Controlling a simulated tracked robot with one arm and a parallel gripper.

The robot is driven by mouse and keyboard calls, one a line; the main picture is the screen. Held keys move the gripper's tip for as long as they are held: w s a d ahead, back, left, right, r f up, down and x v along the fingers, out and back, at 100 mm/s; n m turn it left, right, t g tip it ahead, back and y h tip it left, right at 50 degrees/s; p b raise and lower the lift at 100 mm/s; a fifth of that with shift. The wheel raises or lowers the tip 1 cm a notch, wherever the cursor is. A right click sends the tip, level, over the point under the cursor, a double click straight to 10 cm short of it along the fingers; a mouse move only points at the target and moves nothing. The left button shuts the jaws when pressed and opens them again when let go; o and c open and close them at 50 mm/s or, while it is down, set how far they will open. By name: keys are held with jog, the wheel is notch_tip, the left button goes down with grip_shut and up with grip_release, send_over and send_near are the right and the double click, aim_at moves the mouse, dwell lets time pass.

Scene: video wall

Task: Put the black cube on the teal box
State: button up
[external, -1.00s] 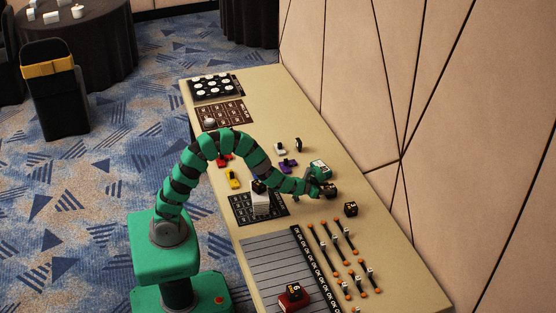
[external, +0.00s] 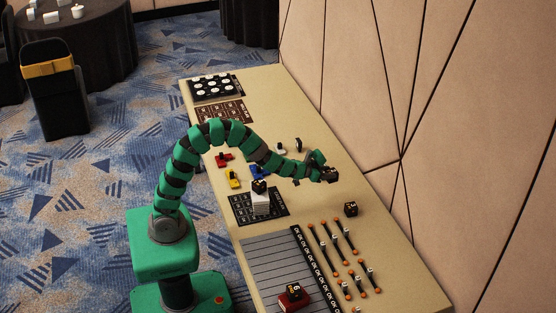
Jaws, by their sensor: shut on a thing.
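My gripper (external: 326,173) is shut on a black cube (external: 331,175), held over the far right part of the tan table. The cube's markings are too small to read. A green piece (external: 317,156) shows just behind my gripper; I cannot tell whether it is the teal box or part of my gripper. The place where the teal box showed earlier is now largely covered by my gripper and the cube. Whether the cube touches anything below it cannot be seen.
Another black cube (external: 350,209) lies on the table nearby. One sits on a white stack (external: 260,205), another on a red box (external: 291,300). Small red (external: 224,159) and yellow (external: 233,180) toys stand left. Orange-ended rods (external: 345,245) lie at the front right.

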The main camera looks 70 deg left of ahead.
jog(key=w+a+r+n+y+p, duration=0.1)
jog(key=a+r+n+y+p, duration=0.15)
jog(key=a, duration=0.55)
jog(key=w+a+r+n+y+p, duration=0.1)
jog(key=a+r, duration=0.2)
jog(key=a, duration=0.4)
jog(key=shift+g, duration=0.5)
notch_tip(320, 180, down, 11)
jog(key=shift+w+r+b, duration=0.15)
jog(key=shift+b, duration=0.9)
jog(key=shift+r, duration=0.1)
jog(key=o, duration=1)
jog(key=shift+a, duration=0.1)
